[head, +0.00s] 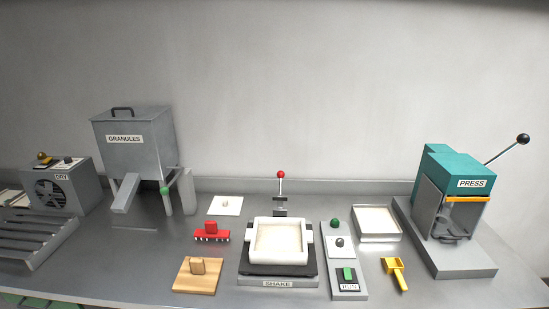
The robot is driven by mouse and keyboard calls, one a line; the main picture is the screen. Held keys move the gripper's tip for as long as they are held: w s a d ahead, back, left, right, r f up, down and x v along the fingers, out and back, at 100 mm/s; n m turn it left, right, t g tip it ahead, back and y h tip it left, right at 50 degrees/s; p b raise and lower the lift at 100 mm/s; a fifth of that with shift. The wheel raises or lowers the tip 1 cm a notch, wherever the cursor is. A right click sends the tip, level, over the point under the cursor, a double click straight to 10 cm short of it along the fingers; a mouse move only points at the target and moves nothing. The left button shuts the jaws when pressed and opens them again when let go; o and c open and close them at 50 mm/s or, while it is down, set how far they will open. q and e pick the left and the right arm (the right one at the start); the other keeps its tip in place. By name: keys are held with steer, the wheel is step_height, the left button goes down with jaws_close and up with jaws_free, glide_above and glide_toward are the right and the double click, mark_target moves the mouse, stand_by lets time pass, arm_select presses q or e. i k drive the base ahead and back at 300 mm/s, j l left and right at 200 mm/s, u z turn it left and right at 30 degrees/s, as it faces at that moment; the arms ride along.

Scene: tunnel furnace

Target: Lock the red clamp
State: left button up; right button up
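A clamp with a red ball knob (281,175) stands at the back of the SHAKE station (278,283). Its thin lever (281,190) points upright above a small grey metal bracket (281,208). In front of it, a white square frame (279,240) with a pale filling sits on a dark plate on the station. From this view I cannot tell whether the clamp touches the frame. Neither of my grippers shows in the head view.
Right are a button panel (345,280), a shallow tray (376,239), a yellow scoop (396,272) and the PRESS (455,170). The GRANULES hopper (135,150) stands at left.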

mark_target(280, 174)
steer(key=i+j, duration=0.1)
steer(key=i, duration=1.35)
